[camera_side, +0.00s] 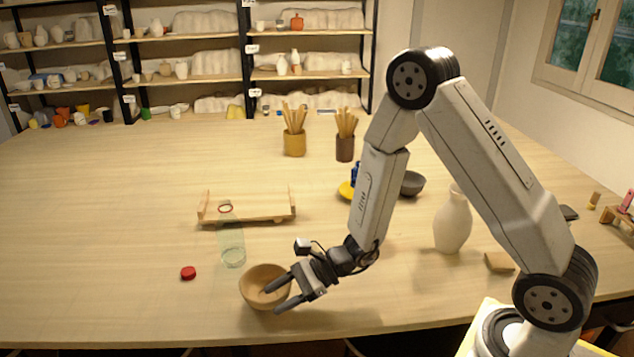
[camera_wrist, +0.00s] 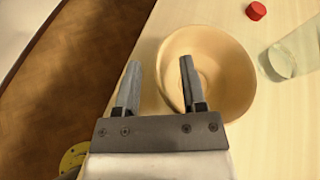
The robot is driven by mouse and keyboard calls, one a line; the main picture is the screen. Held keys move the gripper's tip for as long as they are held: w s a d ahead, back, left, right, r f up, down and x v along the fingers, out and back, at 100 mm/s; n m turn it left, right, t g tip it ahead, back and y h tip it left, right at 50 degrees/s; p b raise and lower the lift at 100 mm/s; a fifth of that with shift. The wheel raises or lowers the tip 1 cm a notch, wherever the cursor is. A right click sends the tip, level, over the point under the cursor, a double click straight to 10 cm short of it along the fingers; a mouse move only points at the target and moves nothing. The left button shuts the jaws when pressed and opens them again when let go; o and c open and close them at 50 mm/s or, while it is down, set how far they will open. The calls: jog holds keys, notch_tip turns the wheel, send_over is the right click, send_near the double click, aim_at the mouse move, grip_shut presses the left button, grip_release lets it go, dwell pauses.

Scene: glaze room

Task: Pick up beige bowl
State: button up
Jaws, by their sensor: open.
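The beige bowl (camera_side: 254,284) stands upright on the table near its front edge, and it looks empty. It also shows in the wrist view (camera_wrist: 228,60). My gripper (camera_side: 271,297) is open at the bowl's right front side. In the wrist view my gripper (camera_wrist: 161,75) has one finger over the bowl's inside and the other outside its left rim, so the rim lies between the fingers. I cannot tell how far down the fingertips reach or whether they touch the bowl.
A wooden tray (camera_side: 262,215) lies farther back. A white vase (camera_side: 452,222) and a dark bowl (camera_side: 413,184) are to the right. The table's front left is clear.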

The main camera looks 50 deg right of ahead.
dwell(0.3)
grip_shut()
jog(key=shift+r, duration=0.15)
dwell(0.4)
notch_tip(320, 180, up, 10)
dwell(0.8)
dwell(0.5)
